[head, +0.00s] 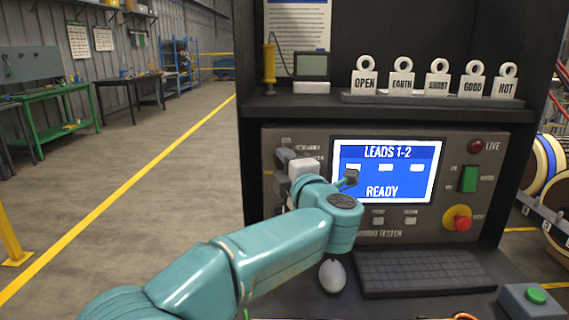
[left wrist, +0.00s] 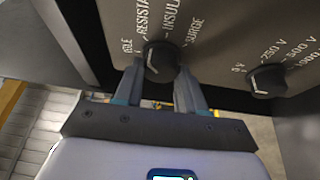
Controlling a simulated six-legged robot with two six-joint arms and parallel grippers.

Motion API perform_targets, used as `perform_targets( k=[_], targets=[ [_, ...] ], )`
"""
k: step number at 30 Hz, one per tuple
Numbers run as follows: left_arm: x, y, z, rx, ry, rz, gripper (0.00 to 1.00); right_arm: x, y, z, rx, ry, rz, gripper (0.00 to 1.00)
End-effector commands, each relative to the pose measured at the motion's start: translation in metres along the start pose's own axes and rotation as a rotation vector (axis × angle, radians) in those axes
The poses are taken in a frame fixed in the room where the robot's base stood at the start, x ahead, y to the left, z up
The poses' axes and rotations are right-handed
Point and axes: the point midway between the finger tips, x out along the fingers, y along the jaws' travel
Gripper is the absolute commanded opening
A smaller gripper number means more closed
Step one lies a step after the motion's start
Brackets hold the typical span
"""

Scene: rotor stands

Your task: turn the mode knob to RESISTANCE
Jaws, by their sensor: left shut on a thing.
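The mode knob (left wrist: 161,61) is a dark round knob on the grey tester panel, in the left wrist view. Labels around it read IDLE, RESISTANCE (partly cut off), INSULATION (partly cut off) and SURGE. My left gripper (left wrist: 161,84) is shut on this knob, one finger on each side. Which label the knob's mark points to is too small to tell. In the head view my left arm hides the knob. The tester screen (head: 387,152) reads LEADS 1-2 and READY. My right gripper is not in view.
A second knob (left wrist: 267,80) with voltage labels sits to the right in the left wrist view. The panel also has a green switch (head: 468,179) and a red stop button (head: 459,218). A keyboard (head: 425,272) and a mouse (head: 333,276) lie in front.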

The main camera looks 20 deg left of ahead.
Motion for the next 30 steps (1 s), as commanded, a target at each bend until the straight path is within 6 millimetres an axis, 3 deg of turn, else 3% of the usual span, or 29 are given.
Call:
perform_targets(
  k=[18, 19, 21, 30],
  targets=[
    [0.0001, 0.0016, 0.0001, -0.036, -0.001, -0.011, 0.09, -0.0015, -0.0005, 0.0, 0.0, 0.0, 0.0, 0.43],
    [0.0001, 0.0016, 0.0001, -0.036, -0.001, -0.011, 0.49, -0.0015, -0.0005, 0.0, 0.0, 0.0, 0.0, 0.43],
    [0.0001, 0.0014, 0.0, -0.036, 0.0, -0.012, 0.65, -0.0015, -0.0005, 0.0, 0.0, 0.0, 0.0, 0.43],
    [-0.0017, 0.0009, 0.0002, -0.035, 0.0, -0.013, 0.65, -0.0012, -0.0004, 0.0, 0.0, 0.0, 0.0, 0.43]
  ],
)
